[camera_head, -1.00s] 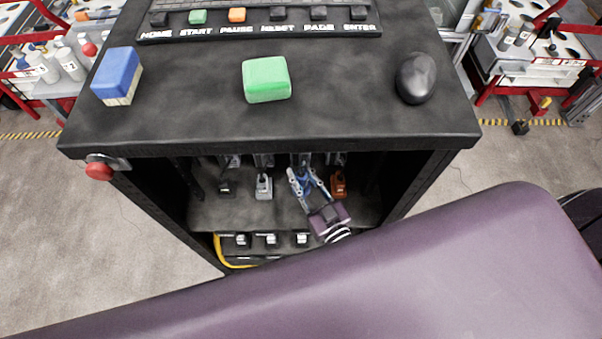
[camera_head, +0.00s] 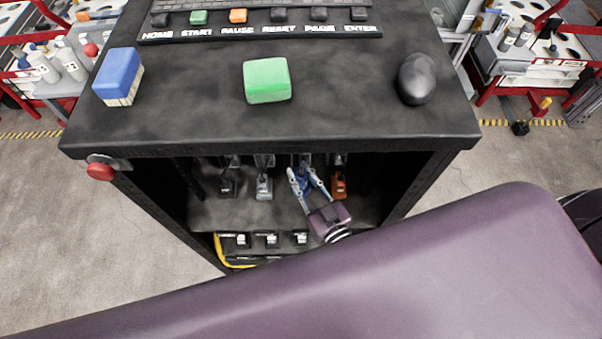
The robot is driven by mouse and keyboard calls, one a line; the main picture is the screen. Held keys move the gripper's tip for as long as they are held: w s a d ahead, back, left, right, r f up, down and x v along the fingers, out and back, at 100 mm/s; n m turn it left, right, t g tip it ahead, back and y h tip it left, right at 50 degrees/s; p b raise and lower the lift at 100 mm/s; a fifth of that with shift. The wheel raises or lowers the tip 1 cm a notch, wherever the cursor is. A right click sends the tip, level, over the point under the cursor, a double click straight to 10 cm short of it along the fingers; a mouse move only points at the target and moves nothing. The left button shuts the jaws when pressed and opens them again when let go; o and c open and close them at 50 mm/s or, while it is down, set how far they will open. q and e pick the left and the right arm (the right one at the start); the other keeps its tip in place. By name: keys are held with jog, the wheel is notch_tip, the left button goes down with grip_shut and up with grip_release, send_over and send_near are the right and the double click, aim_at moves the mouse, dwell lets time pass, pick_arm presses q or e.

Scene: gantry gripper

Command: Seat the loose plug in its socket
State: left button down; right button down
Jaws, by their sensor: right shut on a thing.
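My right gripper (camera_head: 304,182) reaches into the open front of the black cabinet, its fingers closed around a blue plug (camera_head: 304,182). The fingers hide part of the plug. The plug is at the row of sockets at the back, under the overhang of the top; I cannot tell whether it is fully in. Beside it in the row are a black plug (camera_head: 228,184), a grey plug (camera_head: 264,186) and an orange plug (camera_head: 339,185). My left gripper is not in view.
The cabinet top (camera_head: 190,110) overhangs the opening. On it lie a blue-sided block (camera_head: 118,74), a green block (camera_head: 267,80) and a black mouse (camera_head: 416,78). A red button (camera_head: 99,171) sticks out at the left front edge. Several dark connectors (camera_head: 272,240) sit below the shelf.

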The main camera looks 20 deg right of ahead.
jog(key=shift+f, duration=0.25)
dwell(0.3)
jog(key=shift+r, duration=0.25)
jog(key=shift+s+p, duration=0.1)
jog(key=shift+p, duration=0.2)
dwell(1.4)
jog(key=shift+f, duration=0.25)
jog(key=shift+r, duration=0.15)
jog(key=shift+r, duration=0.15)
dwell(0.4)
